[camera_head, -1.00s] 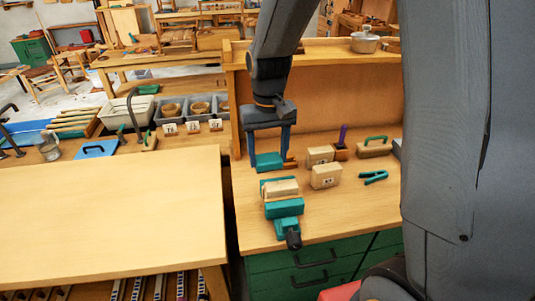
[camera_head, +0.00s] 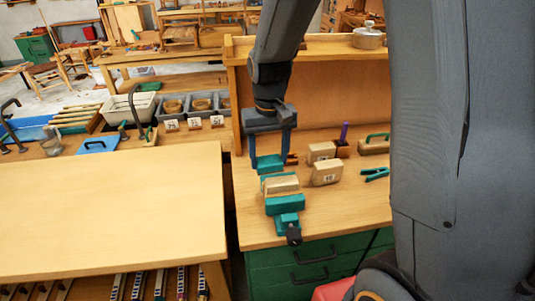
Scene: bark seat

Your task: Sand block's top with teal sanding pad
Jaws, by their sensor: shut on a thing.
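My gripper (camera_head: 269,158) is shut on the teal sanding pad (camera_head: 270,163), which sits between its two blue fingers. The pad is just behind the wooden block (camera_head: 282,186) as seen from my head camera. The pale block is clamped in a teal vise (camera_head: 286,205) on the right-hand bench, with its top exposed between the jaws. I cannot tell whether the pad touches the vise's rear jaw; the pad does not cover the block's top.
Two spare wooden blocks (camera_head: 327,173), a dark holder with a purple-handled tool (camera_head: 343,140), and a teal clamp (camera_head: 376,174) lie right of the vise. A wooden back panel (camera_head: 330,95) rises behind. The left bench top (camera_head: 110,210) is bare.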

